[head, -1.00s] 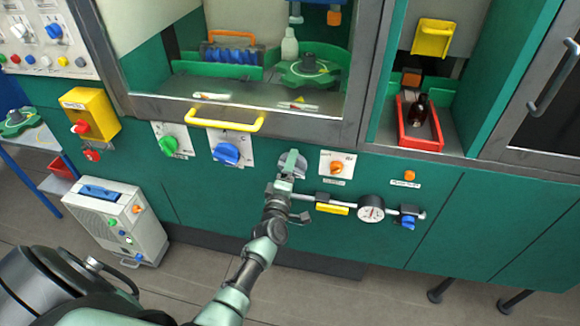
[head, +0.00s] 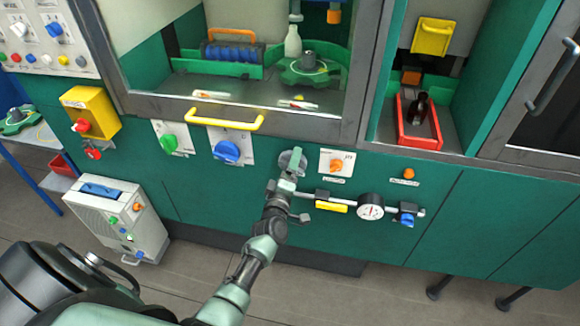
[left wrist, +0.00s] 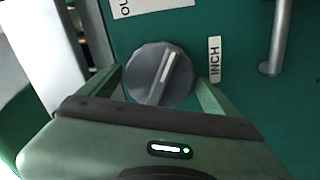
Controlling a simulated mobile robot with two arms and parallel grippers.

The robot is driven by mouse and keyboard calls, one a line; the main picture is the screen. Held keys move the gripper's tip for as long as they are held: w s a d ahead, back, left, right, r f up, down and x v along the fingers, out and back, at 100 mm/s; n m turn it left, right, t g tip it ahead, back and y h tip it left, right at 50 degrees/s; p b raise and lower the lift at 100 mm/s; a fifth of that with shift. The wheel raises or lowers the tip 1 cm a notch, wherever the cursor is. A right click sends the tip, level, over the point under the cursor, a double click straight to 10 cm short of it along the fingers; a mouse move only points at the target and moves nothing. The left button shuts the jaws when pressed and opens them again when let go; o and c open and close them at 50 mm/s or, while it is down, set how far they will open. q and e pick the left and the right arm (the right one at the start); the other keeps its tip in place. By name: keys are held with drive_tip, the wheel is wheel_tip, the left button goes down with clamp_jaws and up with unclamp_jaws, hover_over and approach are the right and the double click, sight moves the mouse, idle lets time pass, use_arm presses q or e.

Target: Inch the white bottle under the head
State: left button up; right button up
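The white bottle (head: 293,42) stands upright behind the cabinet window, beside the green star wheel (head: 305,70). The filling head (head: 296,12) hangs just above it; I cannot tell whether they line up exactly. My left gripper (head: 289,172) is at the grey knob (head: 292,160) on the green front panel. In the left wrist view, the grey knob (left wrist: 160,75) sits between the two fingers of my left gripper (left wrist: 158,82), which are close against its sides. Its white pointer line tilts up to the right, and an INCH label (left wrist: 214,59) is beside it. My right gripper is not in view.
A yellow handle (head: 225,122) crosses the window's lower edge. Right of the knob are an orange knob (head: 336,166), a rail with a gauge (head: 370,207) and a blue valve (head: 405,219). A red tray (head: 419,140) holds a dark bottle (head: 420,107). A grey box (head: 115,225) stands on the floor left.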

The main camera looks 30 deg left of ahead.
use_arm(q)
drive_tip(key=v, duration=0.7)
drive_tip(key=shift+s+b, duration=0.4)
drive_tip(key=shift+b, duration=0.05)
